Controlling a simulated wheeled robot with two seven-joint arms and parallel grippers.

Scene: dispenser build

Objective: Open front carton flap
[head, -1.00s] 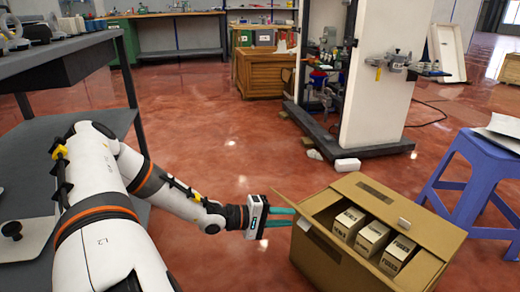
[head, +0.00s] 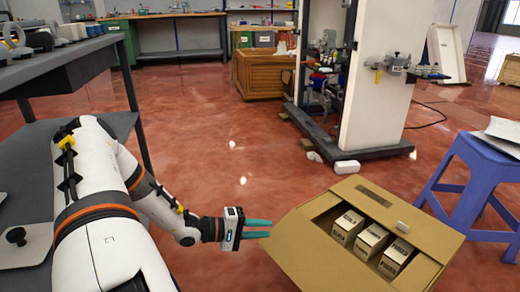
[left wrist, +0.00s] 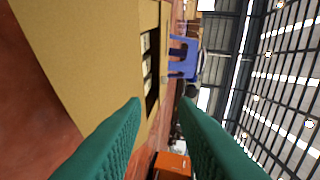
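The brown carton (head: 375,194) stands on the floor at the lower right in the head view. Small white boxes (head: 370,239) with dark print show in its opening. A flap (head: 290,245) on its left side leans outward, towards my left gripper (head: 269,229). It also shows as a broad tan surface in the left wrist view (left wrist: 85,55). My left gripper's two green fingers are apart with nothing between them. They lie just left of the flap's outer edge; I cannot tell whether they touch it. My right gripper is not in view.
A blue stool (head: 470,180) stands right of the carton. A grey shelf (head: 60,75) is at the left, beside my left arm. A white post on a dark base (head: 375,152) stands behind the carton. Open red floor (head: 220,130) lies between shelf and post.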

